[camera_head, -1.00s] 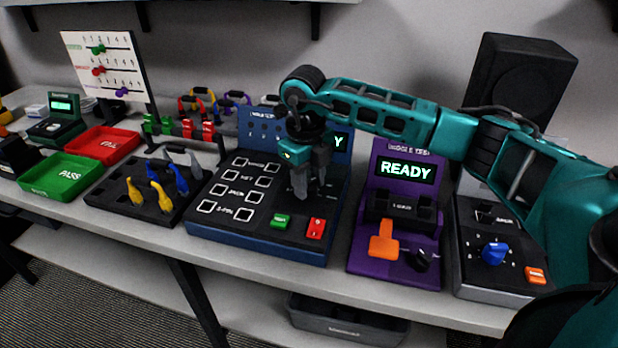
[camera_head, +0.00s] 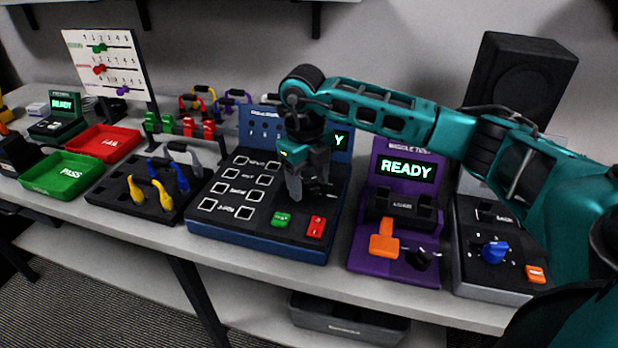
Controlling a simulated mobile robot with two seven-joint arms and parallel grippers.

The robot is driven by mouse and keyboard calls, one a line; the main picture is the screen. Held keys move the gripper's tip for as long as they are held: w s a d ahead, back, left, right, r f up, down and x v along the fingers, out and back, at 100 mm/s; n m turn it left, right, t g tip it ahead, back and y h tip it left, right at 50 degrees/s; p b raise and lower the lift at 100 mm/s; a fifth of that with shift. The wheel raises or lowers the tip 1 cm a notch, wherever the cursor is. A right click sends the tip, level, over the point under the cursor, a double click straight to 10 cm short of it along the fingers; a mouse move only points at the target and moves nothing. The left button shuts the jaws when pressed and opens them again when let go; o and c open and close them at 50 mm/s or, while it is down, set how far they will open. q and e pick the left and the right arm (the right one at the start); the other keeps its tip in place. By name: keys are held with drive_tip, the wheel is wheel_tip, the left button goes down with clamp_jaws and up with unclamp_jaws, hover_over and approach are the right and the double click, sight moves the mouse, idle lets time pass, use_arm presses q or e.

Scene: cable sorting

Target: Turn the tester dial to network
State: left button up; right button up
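The blue tester (camera_head: 215,229) stands in the middle of the bench, with a column of white-framed squares on its left and a green and a red control at its front. Its screen is partly covered by my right arm; only a "Y" shows. My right gripper (camera_head: 306,187) points down over the right part of the tester's top panel. Its two fingers show a gap, low at the panel. The dial is not clearly visible; the fingers cover the place where white marks show. I cannot tell whether the fingers close on it. My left gripper is not in view.
A purple tester (camera_head: 368,259) with an orange lever and READY screen stands to the right. Beyond it is a box with a blue knob (camera_head: 495,252). A black cable tray (camera_head: 112,203), green PASS tray (camera_head: 50,187) and red tray (camera_head: 84,148) lie left.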

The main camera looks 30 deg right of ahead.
sight(306, 182)
wheel_tip(306, 182, up, 13)
drive_tip(key=shift+a, duration=0.35)
idle(0.3)
drive_tip(key=shift+s+f, duration=0.1)
drive_tip(key=shift+s, duration=0.05)
idle(0.4)
